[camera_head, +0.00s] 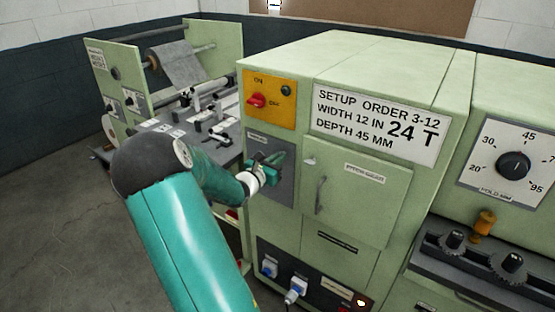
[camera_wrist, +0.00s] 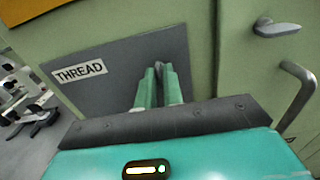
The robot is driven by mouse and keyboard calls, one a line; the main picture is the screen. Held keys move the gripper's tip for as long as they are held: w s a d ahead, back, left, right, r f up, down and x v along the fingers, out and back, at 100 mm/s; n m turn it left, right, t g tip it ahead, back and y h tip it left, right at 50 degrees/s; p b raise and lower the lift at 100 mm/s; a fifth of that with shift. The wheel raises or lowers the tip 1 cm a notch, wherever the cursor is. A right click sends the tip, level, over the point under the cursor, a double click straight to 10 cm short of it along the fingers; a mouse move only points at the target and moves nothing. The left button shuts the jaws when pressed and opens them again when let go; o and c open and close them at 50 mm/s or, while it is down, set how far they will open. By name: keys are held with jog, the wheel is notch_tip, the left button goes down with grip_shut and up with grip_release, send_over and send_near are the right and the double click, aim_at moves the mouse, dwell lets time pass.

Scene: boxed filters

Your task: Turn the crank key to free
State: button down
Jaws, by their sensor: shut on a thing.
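My gripper (camera_head: 270,168) reaches the dark grey panel (camera_head: 284,191) on the front of the pale green cabinet. In the wrist view its two green fingers (camera_wrist: 161,84) are close together, with the crank key (camera_wrist: 160,67) between them. Only a small part of the key shows, and the fingers hide the rest, so I cannot tell which way it is turned. The grey panel (camera_wrist: 105,88) carries a white label reading THREAD (camera_wrist: 80,72) to the left of the fingers. No label reading free is legible.
A yellow plate with a red ON/OFF switch (camera_head: 257,101) sits above the panel. A cabinet door with a handle (camera_head: 320,194) is close on the right. A roller machine (camera_head: 175,65) stands behind left, beside open floor.

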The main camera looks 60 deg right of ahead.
dwell(0.5)
jog(key=c, duration=1.6)
grip_release()
jog(key=shift+a, duration=0.1)
jog(key=a, duration=0.4)
jog(key=w+a, duration=0.1)
jog(key=a, duration=0.4)
jog(key=w+a, duration=0.1)
jog(key=a, duration=0.3)
jog(key=shift+w+a, duration=0.1)
jog(key=shift+a, duration=0.15)
jog(key=s+a+r+m+t+y, duration=0.1)
jog(key=a+m+y, duration=0.4)
jog(key=a, duration=0.9)
jog(key=a+r+m+t+y, duration=0.4)
jog(key=a+r+m+y, duration=0.1)
jog(key=a, duration=1)
jog(key=s+a+r+m+t+y, duration=0.1)
jog(key=a+r+m+t+y, duration=0.2)
jog(key=a, duration=1.2)
jog(key=shift+s+a+r+m+y, duration=0.1)
jog(key=shift+r+m+y, duration=0.15)
jog(key=shift+m+y, duration=0.45)
jog(key=shift+s+d+r+m+y, duration=0.1)
jog(key=shift+r+m+y, duration=0.2)
jog(key=shift+y, duration=0.6)
jog(key=shift+s+a+r+m+y, duration=0.1)
jog(key=shift+r+m+y, duration=0.05)
jog(key=shift+m+y, duration=0.55)
